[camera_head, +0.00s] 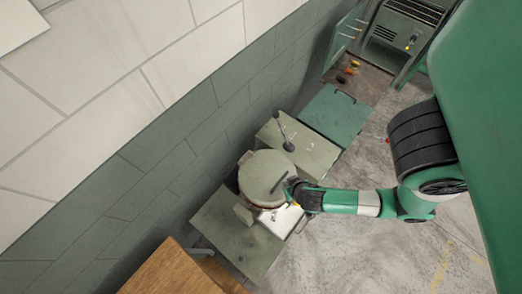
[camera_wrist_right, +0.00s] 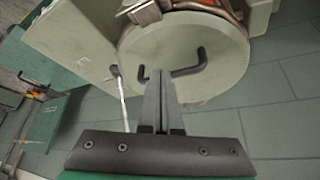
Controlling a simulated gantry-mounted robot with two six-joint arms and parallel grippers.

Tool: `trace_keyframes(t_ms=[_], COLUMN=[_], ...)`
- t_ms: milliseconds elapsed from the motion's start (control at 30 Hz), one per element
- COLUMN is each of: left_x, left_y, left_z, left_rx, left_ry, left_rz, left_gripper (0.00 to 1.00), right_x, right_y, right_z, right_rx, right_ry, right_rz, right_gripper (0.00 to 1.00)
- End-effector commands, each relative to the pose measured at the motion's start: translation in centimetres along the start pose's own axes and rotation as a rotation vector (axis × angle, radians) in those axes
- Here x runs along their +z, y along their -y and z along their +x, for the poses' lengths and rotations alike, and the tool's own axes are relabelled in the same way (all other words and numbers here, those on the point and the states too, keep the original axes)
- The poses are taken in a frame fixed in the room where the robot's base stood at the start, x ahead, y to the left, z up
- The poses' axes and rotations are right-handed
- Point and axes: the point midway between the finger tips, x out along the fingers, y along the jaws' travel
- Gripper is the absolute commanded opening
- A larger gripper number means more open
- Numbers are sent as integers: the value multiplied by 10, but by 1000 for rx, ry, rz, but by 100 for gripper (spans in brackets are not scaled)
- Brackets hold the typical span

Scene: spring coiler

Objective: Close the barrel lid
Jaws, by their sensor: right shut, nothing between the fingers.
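The barrel lid (camera_head: 261,172) is a round grey-green disc with a dark bent handle, in the middle of the head view. The barrel's reddish-brown rim (camera_head: 244,158) shows at its edge; I cannot tell whether the lid sits flush. My right gripper (camera_head: 291,189) is at the lid's right edge, near the handle. In the right wrist view the lid (camera_wrist_right: 205,45) fills the upper middle, with its handle (camera_wrist_right: 191,66) just beyond the shut, empty fingertips (camera_wrist_right: 159,76). I cannot tell whether they touch the lid. My left gripper is not in view.
A grey-green box with a black-knobbed lever (camera_head: 288,145) stands behind the barrel. A flat grey-green surface (camera_head: 235,236) lies in front, with a wooden top (camera_head: 168,272) nearer. A teal box (camera_head: 334,116) and cabinet (camera_head: 398,42) stand farther back. Floor (camera_head: 345,250) at right is open.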

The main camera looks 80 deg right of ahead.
Motion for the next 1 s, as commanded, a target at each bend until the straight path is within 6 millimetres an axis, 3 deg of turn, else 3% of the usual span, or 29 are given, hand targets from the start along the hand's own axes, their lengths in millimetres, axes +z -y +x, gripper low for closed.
trace_keyframes(t_ms=[167, 600, 1000], left_x=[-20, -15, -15], left_y=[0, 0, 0], left_z=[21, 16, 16], left_rx=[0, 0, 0], left_ry=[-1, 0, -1], left_rz=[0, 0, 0], left_gripper=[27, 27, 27], right_x=[-14, -34, -36], right_y=[0, 0, 0], right_z=[-25, -62, -66], right_rx=[0, -1, 0], right_ry=[0, -1, 0], right_rz=[0, 1, 0], right_gripper=[0, 0, 0])
